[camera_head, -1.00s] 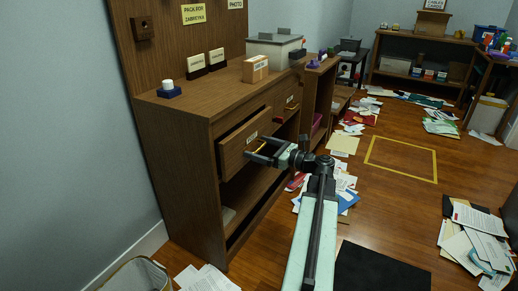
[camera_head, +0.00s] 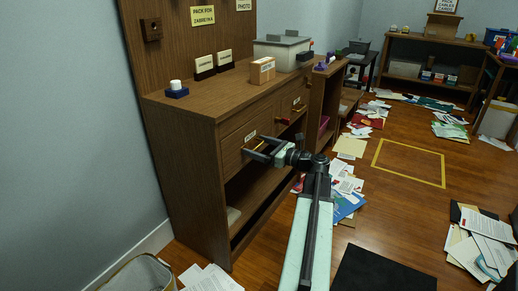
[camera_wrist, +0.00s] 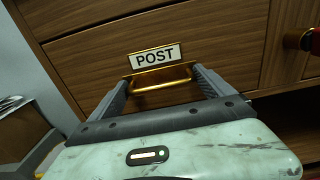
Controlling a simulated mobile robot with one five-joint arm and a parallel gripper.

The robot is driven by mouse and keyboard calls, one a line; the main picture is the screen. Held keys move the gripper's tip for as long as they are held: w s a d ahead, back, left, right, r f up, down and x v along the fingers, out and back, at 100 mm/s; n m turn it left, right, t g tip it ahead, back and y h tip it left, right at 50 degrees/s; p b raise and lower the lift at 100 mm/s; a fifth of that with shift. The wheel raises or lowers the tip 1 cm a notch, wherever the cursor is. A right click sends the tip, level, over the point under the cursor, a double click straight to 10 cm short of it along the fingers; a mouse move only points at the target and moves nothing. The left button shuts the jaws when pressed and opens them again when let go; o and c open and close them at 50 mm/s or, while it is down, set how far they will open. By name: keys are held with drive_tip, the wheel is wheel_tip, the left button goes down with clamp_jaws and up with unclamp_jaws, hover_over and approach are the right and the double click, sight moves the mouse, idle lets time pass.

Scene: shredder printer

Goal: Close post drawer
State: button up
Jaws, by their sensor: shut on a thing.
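The post drawer (camera_head: 233,152) is in the brown wooden cabinet at centre left. Its front now looks flush or nearly flush with the cabinet face. In the wrist view the drawer front (camera_wrist: 90,65) carries a white POST label (camera_wrist: 155,57) in a brass frame. A brass handle (camera_wrist: 160,80) is just below the label. My gripper (camera_head: 254,146) is at the drawer front, with one finger at each end of the handle, shut on it. The fingers partly hide the handle in the head view.
A second drawer with a red thing (camera_head: 284,121) at its front is to the right. A cardboard box (camera_head: 262,70) and a grey-lidded bin (camera_head: 282,50) stand on the cabinet top. Papers (camera_head: 208,278) lie on the floor near a waste bin (camera_head: 142,275). An open shelf is below the drawer.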

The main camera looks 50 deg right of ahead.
drive_tip(key=o, duration=1.8)
drive_tip(key=shift+w, duration=0.2)
drive_tip(key=s, duration=0.2)
drive_tip(key=s+d, duration=0.1)
drive_tip(key=s, duration=0.5)
drive_tip(key=shift+d, duration=0.25)
